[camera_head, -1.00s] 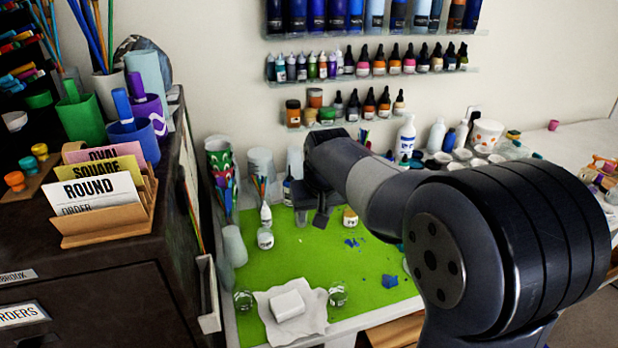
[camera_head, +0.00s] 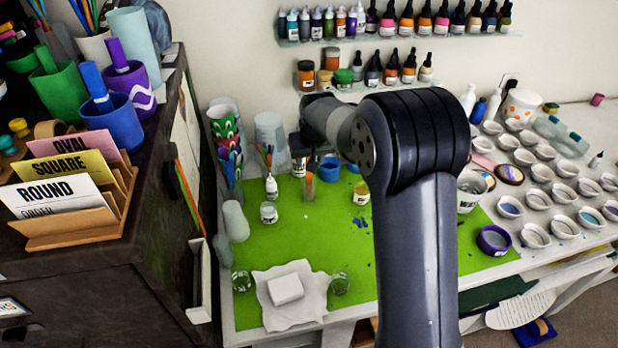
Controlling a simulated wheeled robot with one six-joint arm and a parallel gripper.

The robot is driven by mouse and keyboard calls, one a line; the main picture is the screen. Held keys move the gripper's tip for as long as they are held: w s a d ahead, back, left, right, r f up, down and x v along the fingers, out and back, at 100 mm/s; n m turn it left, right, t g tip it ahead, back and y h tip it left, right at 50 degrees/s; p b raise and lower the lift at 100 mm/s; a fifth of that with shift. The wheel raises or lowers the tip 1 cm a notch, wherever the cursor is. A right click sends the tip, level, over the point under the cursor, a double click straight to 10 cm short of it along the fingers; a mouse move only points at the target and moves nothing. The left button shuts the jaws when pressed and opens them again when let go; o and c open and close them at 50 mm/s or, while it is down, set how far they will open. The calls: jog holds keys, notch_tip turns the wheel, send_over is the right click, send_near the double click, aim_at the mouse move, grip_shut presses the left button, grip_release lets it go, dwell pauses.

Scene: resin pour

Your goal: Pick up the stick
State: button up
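Several thin sticks (camera_head: 265,154) stand upright in a clear cup (camera_head: 269,128) near the back left of the green mat. Which single stick is the task's one, I cannot tell. My arm reaches over the mat from the front, and its far end is at the back, right of that cup. My gripper's fingers are hidden or too dark to make out there. A narrow orange-brown piece (camera_head: 309,187) stands upright below the arm's end; whether it is held or standing on the mat is unclear.
A white block (camera_head: 285,289) lies on paper between two small glass jars. Several small white bowls (camera_head: 535,235) fill the right side. A dark cabinet (camera_head: 100,268) with card holder stands left. Bottle shelves hang behind.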

aim_at(309, 178)
jog(key=p+x, duration=0.1)
jog(key=x, duration=0.2)
jog(key=shift+w+f, duration=0.15)
jog(key=shift+f, duration=0.2)
jog(key=shift+c, duration=0.2)
grip_shut()
